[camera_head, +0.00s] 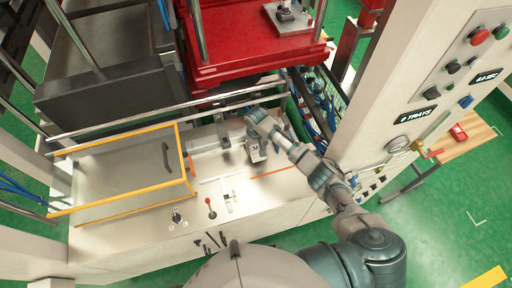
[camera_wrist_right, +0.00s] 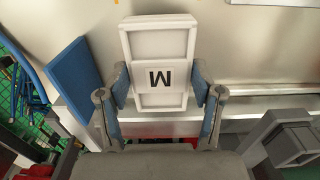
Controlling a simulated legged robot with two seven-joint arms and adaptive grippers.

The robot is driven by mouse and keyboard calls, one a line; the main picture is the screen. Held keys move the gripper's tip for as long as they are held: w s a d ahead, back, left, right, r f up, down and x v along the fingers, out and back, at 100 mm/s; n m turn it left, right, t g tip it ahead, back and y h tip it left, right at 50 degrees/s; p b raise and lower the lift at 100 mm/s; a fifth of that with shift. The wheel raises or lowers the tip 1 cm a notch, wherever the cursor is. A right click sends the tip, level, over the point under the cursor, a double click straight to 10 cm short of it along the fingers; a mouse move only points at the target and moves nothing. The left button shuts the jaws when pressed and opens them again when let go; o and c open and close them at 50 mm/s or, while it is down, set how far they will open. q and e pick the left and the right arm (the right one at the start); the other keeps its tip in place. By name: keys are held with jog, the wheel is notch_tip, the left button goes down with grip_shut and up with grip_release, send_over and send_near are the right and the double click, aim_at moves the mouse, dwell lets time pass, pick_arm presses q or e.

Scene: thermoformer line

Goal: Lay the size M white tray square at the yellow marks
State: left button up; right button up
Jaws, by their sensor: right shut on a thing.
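The white tray is a small rectangular piece with a black M on it. In the right wrist view the white tray (camera_wrist_right: 160,42) lies between the fingers of my right gripper (camera_wrist_right: 160,84), which is shut on its sides. In the head view my right gripper (camera_head: 257,148) is over the pale bench top, in front of the red machine. The tray is small there and partly covered by the gripper. An orange-yellow line (camera_head: 272,172) runs on the bench just in front of the gripper. I cannot tell if the tray touches the bench. My left gripper is not in view.
An orange-edged guard (camera_head: 130,175) with a handle stands on the left. A red machine block (camera_head: 255,45) is behind. A control cabinet (camera_head: 415,90) is on the right. A blue panel (camera_wrist_right: 74,78) stands beside the tray.

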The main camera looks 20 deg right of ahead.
jog(key=shift+f+b, duration=0.3)
jog(key=shift+f, duration=1.15)
jog(key=o, duration=1.6)
notch_tip(320, 180, up, 12)
jog(key=shift+f, duration=0.1)
